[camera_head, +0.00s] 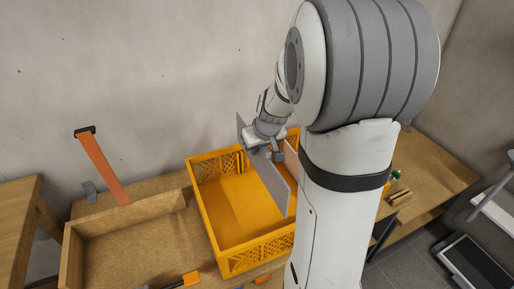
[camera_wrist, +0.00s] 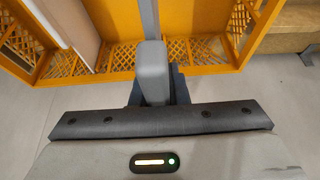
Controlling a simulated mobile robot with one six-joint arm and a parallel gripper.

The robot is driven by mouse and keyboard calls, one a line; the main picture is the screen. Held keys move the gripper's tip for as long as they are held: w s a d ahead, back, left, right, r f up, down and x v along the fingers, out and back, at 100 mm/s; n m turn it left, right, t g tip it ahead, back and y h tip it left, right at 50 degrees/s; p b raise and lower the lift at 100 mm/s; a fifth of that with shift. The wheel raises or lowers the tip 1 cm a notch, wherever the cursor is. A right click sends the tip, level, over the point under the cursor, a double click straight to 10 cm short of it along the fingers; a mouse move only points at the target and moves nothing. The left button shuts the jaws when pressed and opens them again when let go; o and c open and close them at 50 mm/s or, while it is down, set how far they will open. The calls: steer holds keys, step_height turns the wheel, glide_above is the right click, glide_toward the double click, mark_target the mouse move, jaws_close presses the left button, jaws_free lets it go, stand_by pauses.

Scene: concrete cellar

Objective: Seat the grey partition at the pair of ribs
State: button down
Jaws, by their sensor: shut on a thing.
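The grey partition (camera_head: 270,180) is a thin flat panel, upright in the head view, at the right part of the yellow crate (camera_head: 229,263). My gripper (camera_head: 265,150) is shut on its upper edge. In the wrist view the partition (camera_wrist: 148,18) shows as a narrow grey strip running away from the jaws, over the crate (camera_wrist: 208,50). Its far end (camera_head: 240,128) stands above the crate's back wall. Upright ribs (camera_head: 243,160) show on the back wall; I cannot tell whether the partition touches them. Its lower edge is not clearly visible.
A second, paler panel (camera_head: 291,165) stands in the crate; it also shows in the wrist view (camera_wrist: 72,22). My arm hides the crate's right side.

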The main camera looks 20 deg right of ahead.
step_height(320, 180, down, 5)
steer(key=b, duration=0.5)
steer(key=shift+s, duration=0.1)
steer(key=shift+b, duration=0.8)
stand_by(1.3)
step_height(320, 180, down, 9)
steer(key=b, duration=0.9)
stand_by(2.7)
steer(key=c, duration=1.3)
jaws_free()
